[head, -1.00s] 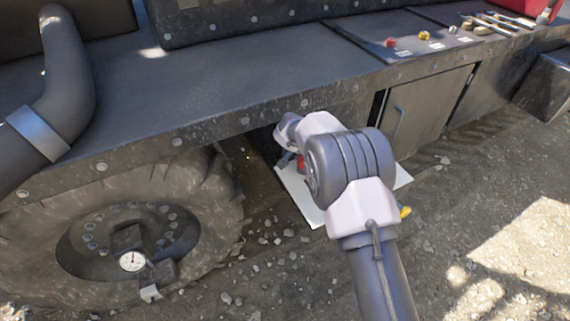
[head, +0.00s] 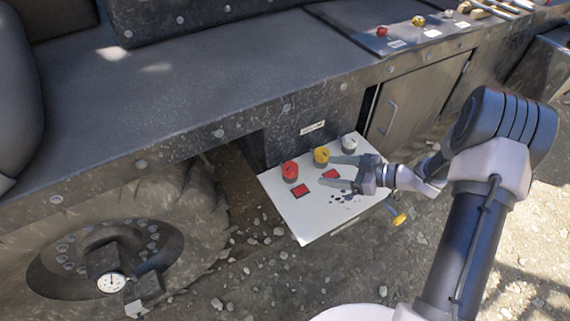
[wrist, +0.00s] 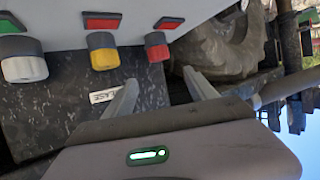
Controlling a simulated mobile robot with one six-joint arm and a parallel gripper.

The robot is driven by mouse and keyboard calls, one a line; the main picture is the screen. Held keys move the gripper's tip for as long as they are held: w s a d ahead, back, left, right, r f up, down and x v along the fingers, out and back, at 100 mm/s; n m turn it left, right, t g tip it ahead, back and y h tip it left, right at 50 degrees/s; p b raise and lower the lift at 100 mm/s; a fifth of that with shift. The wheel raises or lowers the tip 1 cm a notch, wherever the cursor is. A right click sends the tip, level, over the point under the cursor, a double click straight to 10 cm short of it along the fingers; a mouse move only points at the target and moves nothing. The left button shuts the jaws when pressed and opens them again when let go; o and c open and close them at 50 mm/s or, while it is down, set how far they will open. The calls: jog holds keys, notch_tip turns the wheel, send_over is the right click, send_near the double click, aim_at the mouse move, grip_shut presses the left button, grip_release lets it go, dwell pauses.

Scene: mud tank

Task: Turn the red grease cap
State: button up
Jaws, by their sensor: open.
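The red grease cap (head: 289,170) stands at the left end of a row on a white board (head: 315,226) under the vehicle's side. A yellow cap (head: 321,156) and a pale grey cap (head: 349,143) stand to its right. My gripper (head: 325,170) is open and empty over the board, its fingers pointing left, to the right of the red cap and apart from it. In the wrist view the red cap (wrist: 158,53) appears just beyond the gap between the fingertips (wrist: 160,76), with the yellow cap (wrist: 104,55) to its left.
Red markers (head: 300,190) lie in front of the red and yellow caps. The dark vehicle ledge (head: 225,95) overhangs behind the board. A large tyre with a gauge (head: 111,283) is at left. A yellow-ended handle (head: 399,219) sticks out at the board's right.

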aim_at(292, 167)
jog(key=b+x, duration=0.4)
jog(key=x, duration=1)
jog(key=shift+w+f+b, duration=0.1)
jog(key=shift+f+b, duration=0.1)
jog(key=shift+b, duration=0.2)
jog(key=shift+w+a, duration=0.1)
jog(key=shift+a, duration=0.25)
jog(key=c, duration=1.4)
